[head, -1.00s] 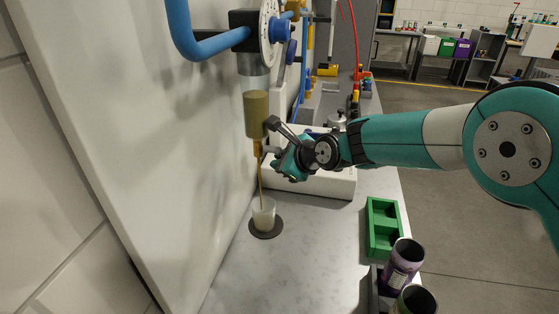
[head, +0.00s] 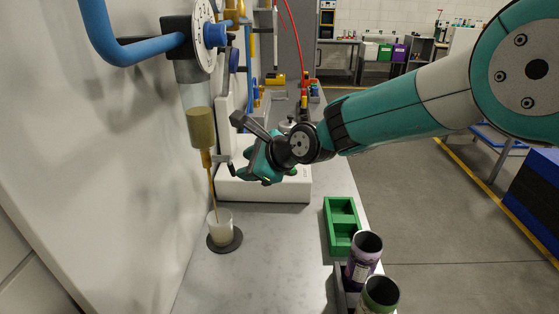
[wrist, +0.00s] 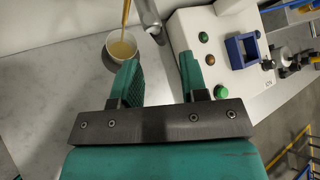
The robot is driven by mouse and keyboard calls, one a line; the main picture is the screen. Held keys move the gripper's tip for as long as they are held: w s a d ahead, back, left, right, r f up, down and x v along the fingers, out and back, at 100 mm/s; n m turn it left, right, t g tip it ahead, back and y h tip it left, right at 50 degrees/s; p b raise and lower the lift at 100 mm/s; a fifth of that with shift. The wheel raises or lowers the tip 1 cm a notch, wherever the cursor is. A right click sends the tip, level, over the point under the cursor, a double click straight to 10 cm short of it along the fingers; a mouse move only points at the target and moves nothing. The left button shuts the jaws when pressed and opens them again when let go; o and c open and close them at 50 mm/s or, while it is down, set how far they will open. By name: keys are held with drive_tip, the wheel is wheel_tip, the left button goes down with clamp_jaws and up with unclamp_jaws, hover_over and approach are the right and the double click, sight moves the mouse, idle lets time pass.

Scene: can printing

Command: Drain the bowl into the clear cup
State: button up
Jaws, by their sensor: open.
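The bowl (head: 200,127) is a clear vessel on the wall, filled with olive-yellow liquid. A thin amber stream (head: 212,188) runs from its outlet down into the clear cup (head: 220,222). The cup stands upright on a dark round pad (head: 232,246); in the wrist view the cup (wrist: 122,48) holds pale yellow liquid. A small valve handle (head: 222,160) juts from the outlet, and a metal bar (wrist: 147,14) shows in the wrist view. My gripper (wrist: 157,62) is open and empty, right of the outlet and above the counter, apart from the cup.
A white box (head: 265,187) with buttons stands behind the cup. A green tray (head: 327,232) and two dark cans, a purple one (head: 362,262) and a green one (head: 380,296), are at the counter's right edge. Blue pipe (head: 105,45) hangs above.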

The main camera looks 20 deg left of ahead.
drive_tip(key=b+v, duration=0.2)
drive_tip(key=v, duration=0.8)
drive_tip(key=shift+d+r, duration=0.2)
drive_tip(key=shift+d, duration=0.1)
drive_tip(key=shift+s, duration=0.15)
